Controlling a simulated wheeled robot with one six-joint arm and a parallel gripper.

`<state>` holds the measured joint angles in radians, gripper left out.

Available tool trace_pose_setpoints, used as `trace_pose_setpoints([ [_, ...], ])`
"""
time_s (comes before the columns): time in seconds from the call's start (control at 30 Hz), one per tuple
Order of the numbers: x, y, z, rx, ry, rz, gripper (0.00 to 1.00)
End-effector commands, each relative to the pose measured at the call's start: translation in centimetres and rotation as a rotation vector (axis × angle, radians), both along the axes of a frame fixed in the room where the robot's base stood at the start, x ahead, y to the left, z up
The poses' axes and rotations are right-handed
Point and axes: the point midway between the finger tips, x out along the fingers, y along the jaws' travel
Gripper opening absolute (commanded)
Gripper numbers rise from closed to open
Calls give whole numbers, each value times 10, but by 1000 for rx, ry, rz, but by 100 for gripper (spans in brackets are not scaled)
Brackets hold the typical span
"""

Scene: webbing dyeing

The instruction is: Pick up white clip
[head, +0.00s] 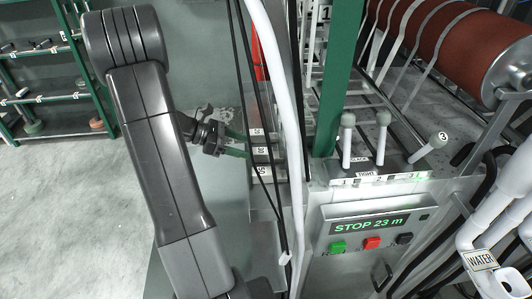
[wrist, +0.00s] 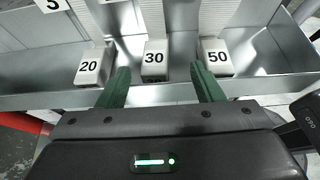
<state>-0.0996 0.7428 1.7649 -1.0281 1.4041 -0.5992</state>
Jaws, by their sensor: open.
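My gripper (wrist: 160,68) is open, with its two green fingers apart and nothing held between them. In the wrist view three white clip-like blocks sit in a row in a metal tray (wrist: 270,87), labelled 20 (wrist: 90,68), 30 (wrist: 154,60) and 50 (wrist: 216,58). The block labelled 30 lies ahead, between the fingertips in the picture; I see no contact. In the head view my gripper (head: 240,142) is at the left of the numbered row, partly hidden. A small white piece (head: 285,258) hangs on a dark cable there. I cannot tell which is the named clip.
A control panel (head: 368,228) reads "STOP 23 m" below several levers (head: 383,130). A green post (head: 340,80) and white pipe (head: 285,110) stand close right of my arm. A green shelf (head: 50,70) is far left; the floor (head: 60,200) before it is clear.

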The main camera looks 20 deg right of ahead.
Motion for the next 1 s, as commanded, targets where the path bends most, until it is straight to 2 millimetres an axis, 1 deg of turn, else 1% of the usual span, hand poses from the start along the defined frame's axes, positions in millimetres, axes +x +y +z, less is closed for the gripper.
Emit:
trace_pose_setpoints([
  [0.03,-2,-8,-3,-2,2,-4,60],
  [0.1,-4,-15,-7,-1,2,-1,60],
  [0.33,-6,-29,-12,0,1,-2,60],
  [0.5,-8,-53,-19,0,3,-3,60],
  [0.6,-11,-64,-27,0,2,-2,60],
  [0.73,-12,-70,-30,-1,0,0,60],
  [0.93,-12,-70,-31,0,0,1,60],
  [1.0,-12,-70,-31,0,0,1,47],
])
